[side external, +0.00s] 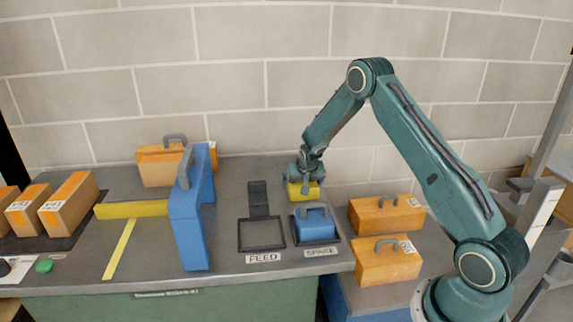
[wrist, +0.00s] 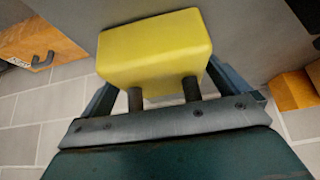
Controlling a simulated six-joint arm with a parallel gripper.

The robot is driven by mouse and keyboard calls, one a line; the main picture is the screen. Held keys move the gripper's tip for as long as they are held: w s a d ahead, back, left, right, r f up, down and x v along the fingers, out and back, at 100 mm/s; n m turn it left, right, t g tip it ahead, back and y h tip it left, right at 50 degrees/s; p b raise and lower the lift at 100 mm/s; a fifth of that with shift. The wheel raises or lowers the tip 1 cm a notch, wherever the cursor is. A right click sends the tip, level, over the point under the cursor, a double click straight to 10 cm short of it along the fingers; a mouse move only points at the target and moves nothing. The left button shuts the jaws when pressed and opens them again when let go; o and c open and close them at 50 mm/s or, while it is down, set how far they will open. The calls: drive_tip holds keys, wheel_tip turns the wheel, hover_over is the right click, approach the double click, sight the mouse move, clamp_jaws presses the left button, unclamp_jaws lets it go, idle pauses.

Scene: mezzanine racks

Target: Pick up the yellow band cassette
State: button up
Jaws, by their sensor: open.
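The yellow block (side external: 306,190), which I take as the yellow band cassette, stands on the bench behind the blue cassette in the side view. In the wrist view the yellow cassette (wrist: 155,48) fills the upper middle, with two dark handle posts (wrist: 163,92) pointing toward me. My gripper (side external: 304,179) is right at the yellow cassette, from above. In the wrist view my gripper (wrist: 163,90) is open, with one finger on each side of the handle posts. I cannot tell whether the fingers touch the cassette. The top of the handle is hidden by the gripper.
A blue cassette (side external: 314,228) sits in the SPARE frame; the FEED frame (side external: 262,248) is empty. A tall blue panel (side external: 190,235) with a handle and a yellow bar (side external: 130,210) stand left. Orange cases (side external: 387,262) are at right. A block wall (side external: 240,120) is behind.

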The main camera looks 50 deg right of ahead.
drive_tip(key=shift+x, duration=0.8)
drive_tip(key=shift+c, duration=0.2)
drive_tip(key=c, duration=1)
drive_tip(key=shift+r, duration=0.2)
wheel_tip(320, 180, up, 20)
drive_tip(key=shift+f, duration=0.15)
